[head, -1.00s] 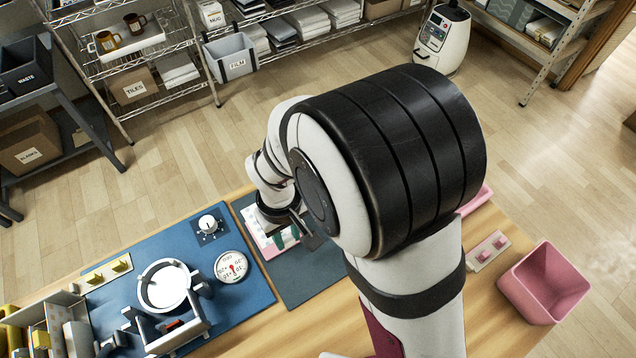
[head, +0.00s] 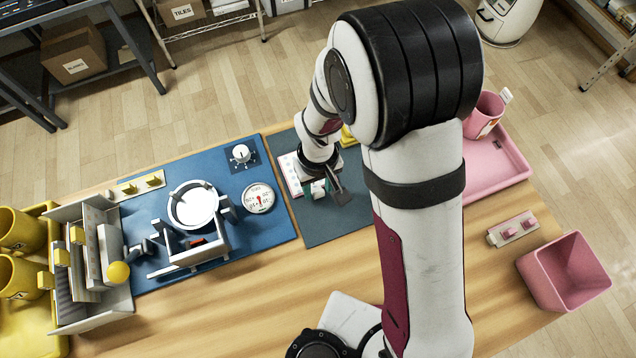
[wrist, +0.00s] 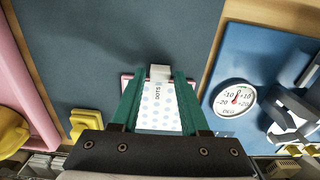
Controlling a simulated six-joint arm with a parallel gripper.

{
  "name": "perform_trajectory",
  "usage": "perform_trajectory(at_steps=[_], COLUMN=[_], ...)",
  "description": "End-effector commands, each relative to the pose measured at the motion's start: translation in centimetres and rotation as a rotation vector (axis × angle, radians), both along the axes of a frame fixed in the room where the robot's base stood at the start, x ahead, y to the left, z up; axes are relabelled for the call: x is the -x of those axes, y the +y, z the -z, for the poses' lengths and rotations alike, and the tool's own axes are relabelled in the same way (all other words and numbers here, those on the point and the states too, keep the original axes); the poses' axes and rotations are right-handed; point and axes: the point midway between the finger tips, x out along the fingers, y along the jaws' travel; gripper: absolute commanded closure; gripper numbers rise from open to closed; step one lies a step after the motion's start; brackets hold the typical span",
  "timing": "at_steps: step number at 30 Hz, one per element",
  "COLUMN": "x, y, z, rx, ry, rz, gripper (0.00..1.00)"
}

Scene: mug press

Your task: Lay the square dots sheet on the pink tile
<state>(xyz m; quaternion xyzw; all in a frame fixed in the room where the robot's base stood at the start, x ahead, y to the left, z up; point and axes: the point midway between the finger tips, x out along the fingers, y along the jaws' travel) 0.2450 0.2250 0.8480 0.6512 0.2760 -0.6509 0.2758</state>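The dots sheet (wrist: 158,106), white with pale blue dots, the word DOTS and a white tab (wrist: 160,72) at its far end, shows between the green fingers of my gripper (wrist: 161,80) in the wrist view. The fingers appear shut on the tab. The pink tile (wrist: 126,77) shows only as thin edges around the sheet. The sheet is over the tile; whether they touch everywhere I cannot tell. In the head view my gripper (head: 319,187) is low over the dark mat, and the tile and sheet (head: 291,176) are partly hidden by my wrist.
A blue mat with a press (head: 193,215) and a dial (head: 258,198) lies left of the dark mat (head: 350,215). A pink tray (head: 500,170) with a pink mug (head: 484,115) is right, a pink bin (head: 565,272) nearer. A yellow piece (wrist: 84,122) is near my gripper.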

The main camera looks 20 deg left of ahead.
Motion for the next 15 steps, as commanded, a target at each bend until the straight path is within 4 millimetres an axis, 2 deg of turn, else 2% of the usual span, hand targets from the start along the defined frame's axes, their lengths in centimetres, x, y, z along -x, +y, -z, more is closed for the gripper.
perform_trajectory(at_steps=[1, 3, 11, 15], x=[0.0, 0.0, 0.0, -0.1], y=[0.0, 0.0, 0.0, 0.1], z=[0.0, 0.0, -0.1, -1.5], rx=[0.0, 0.0, 0.0, -0.003], ry=[0.0, 0.0, 0.0, -0.003], rz=[0.0, 0.0, 0.0, 0.0], gripper=[0.44, 0.34, 0.34, 0.34])
